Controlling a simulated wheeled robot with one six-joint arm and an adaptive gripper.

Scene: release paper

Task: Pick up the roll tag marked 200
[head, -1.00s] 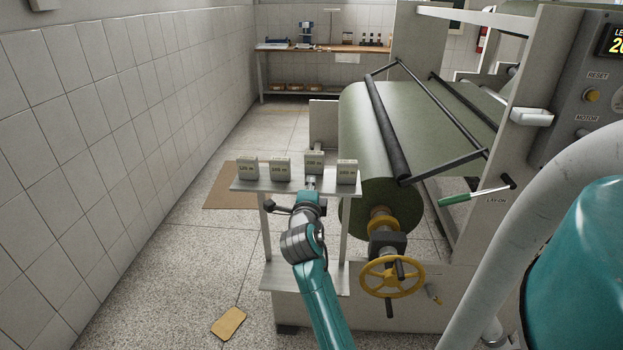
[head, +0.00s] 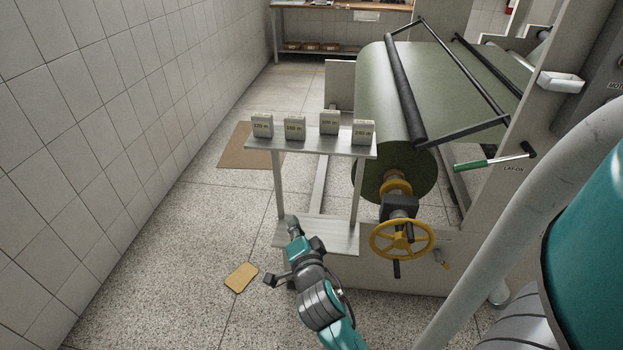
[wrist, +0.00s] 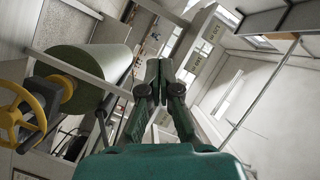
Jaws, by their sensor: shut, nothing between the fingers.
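Four pale block tags stand upright in a row on the upper shelf (head: 310,146) of a small metal stand. The third from the left (head: 329,123) appears to read 200 m and sits slightly farther back than the others. To its left stand the tags that appear to read 120 m (head: 262,125) and 160 m (head: 294,128); to its right is the 240 m tag (head: 363,132). My gripper (head: 293,226) is below the upper shelf, near the lower shelf, apart from all tags. In the wrist view my gripper (wrist: 158,70) is shut and empty.
The lower shelf (head: 340,236) is bare. A green roll (head: 375,90) with a yellow handwheel (head: 402,240) stands close on the right. A tiled wall (head: 110,130) runs along the left. A yellow pad (head: 241,278) and a brown mat (head: 245,150) lie on the floor.

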